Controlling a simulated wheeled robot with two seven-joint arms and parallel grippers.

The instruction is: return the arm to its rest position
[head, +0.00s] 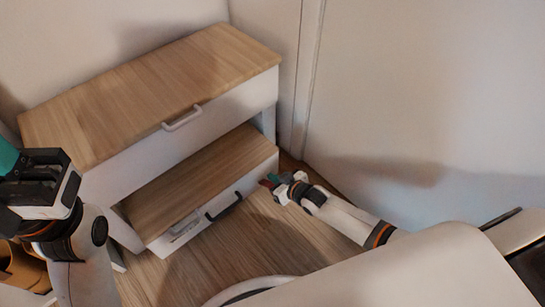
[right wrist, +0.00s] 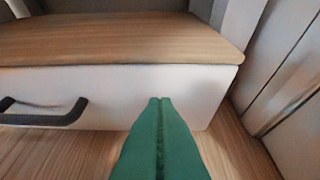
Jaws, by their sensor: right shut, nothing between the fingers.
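My right gripper (head: 269,182) is low over the wooden floor, near the right end of the lower drawer front. In the right wrist view its green fingers (right wrist: 160,101) are pressed together with nothing between them. They point at the white lower front (right wrist: 120,88), and I cannot tell whether they touch it. The dark handle (right wrist: 45,116) is well to their left, apart from them. My left gripper (head: 12,158) is at the left edge of the head view, with only part of a teal finger showing.
A white cabinet with a wooden top (head: 150,85) has an upper handle (head: 182,118). The lower wood-topped part (head: 200,180) carries a dark handle (head: 225,207) and a pale one (head: 183,223). A wall (head: 420,110) stands close on the right. Bare floor (head: 290,235) lies in front.

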